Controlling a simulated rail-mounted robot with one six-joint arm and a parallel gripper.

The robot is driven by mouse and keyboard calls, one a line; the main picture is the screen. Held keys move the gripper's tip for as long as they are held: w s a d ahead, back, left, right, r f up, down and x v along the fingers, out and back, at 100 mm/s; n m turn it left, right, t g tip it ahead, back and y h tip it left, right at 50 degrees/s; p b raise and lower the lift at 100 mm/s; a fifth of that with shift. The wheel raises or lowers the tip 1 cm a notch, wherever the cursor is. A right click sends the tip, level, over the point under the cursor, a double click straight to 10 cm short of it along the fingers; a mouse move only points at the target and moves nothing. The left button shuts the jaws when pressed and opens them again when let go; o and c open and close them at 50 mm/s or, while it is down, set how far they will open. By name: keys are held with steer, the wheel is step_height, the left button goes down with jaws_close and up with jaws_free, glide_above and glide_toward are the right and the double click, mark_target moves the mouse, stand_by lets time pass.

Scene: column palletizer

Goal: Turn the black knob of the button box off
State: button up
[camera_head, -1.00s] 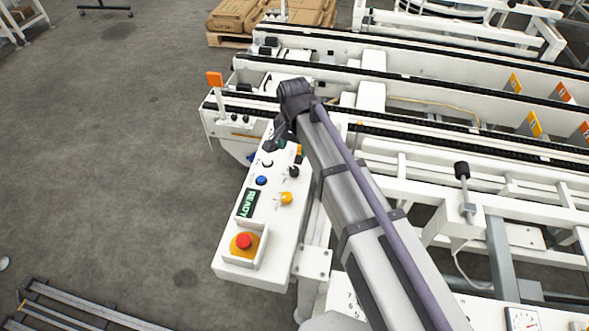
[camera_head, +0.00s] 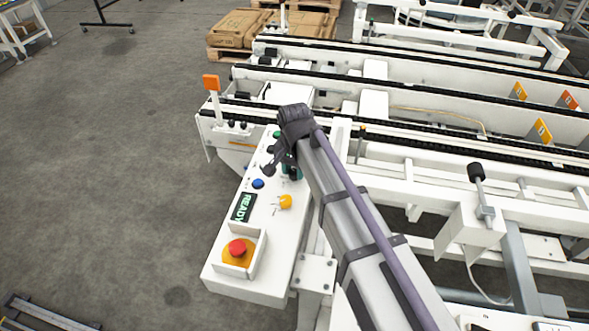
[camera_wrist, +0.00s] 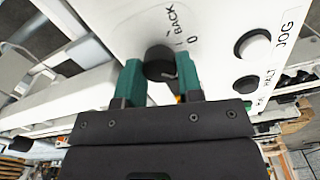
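The button box (camera_head: 232,284) is a long white panel on a stand, seen in the head view. The black knob (camera_wrist: 160,63) shows in the wrist view beside a "BACK" label with 1 and 0 marks; it also shows partly in the head view (camera_head: 293,175). My gripper (camera_wrist: 160,70) has two green fingers, one on each side of the knob. The gaps beside the knob look narrow, and I cannot tell whether either finger touches it. In the head view my wrist and gripper (camera_head: 290,166) hide the upper part of the panel.
White conveyor frames (camera_head: 430,150) lie right.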

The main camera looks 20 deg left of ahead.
steer(key=c, duration=0.4)
steer(key=shift+c, duration=0.2)
steer(key=n, duration=0.4)
steer(key=shift+n, duration=0.3)
steer(key=shift+a+n, duration=0.1)
steer(key=shift+n, duration=1.9)
